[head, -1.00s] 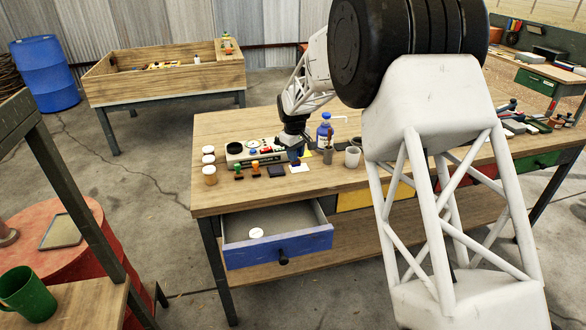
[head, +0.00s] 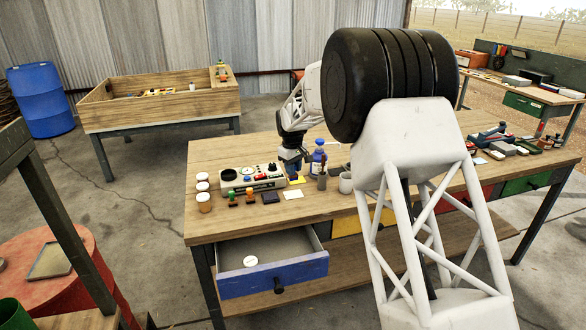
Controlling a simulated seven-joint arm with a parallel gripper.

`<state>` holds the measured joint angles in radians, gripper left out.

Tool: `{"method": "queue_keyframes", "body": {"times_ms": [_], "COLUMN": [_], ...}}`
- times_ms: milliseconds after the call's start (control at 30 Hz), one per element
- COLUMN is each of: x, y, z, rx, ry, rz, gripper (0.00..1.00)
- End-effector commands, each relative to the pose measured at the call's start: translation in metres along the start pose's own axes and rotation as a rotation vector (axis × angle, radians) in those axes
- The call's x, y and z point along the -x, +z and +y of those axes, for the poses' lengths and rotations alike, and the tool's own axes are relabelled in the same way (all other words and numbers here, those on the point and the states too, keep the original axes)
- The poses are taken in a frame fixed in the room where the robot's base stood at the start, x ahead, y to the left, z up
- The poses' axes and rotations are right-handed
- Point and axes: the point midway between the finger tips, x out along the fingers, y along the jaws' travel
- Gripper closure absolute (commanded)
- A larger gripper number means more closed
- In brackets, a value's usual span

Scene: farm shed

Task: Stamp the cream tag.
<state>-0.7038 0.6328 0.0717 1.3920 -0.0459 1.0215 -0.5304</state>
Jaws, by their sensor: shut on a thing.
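The cream tag (head: 293,195) lies flat near the front of the wooden workbench (head: 225,222), just right of a dark ink pad (head: 270,198). Any mark on it is too small to make out. My gripper (head: 290,166) is shut on a small blue thing, seemingly a stamp, and holds it above the bench, behind the tag and apart from it. An orange-handled stamp (head: 250,196) and a green-handled stamp (head: 232,198) stand left of the pad. A yellow tag (head: 297,181) lies behind the cream one.
A cream control panel (head: 264,172) sits left of my gripper. A blue bottle (head: 317,160), a dark cylinder (head: 322,180) and a grey cup (head: 346,184) stand to the right. Several jars (head: 203,198) line the left. An open blue drawer (head: 272,275) holds a white disc.

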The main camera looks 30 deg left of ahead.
Motion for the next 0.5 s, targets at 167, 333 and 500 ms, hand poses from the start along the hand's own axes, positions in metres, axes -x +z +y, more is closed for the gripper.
{"method": "queue_keyframes", "body": {"times_ms": [167,333,500], "x": [-0.006,-0.016,-0.029], "y": [0.000,0.000,0.000], "z": [0.000,-0.001,-0.002], "rx": [0.000,0.000,0.000], "ry": [0.000,0.000,-0.001], "rz": [-0.001,-0.001,-0.002], "gripper": [0.90,0.90,0.90]}}
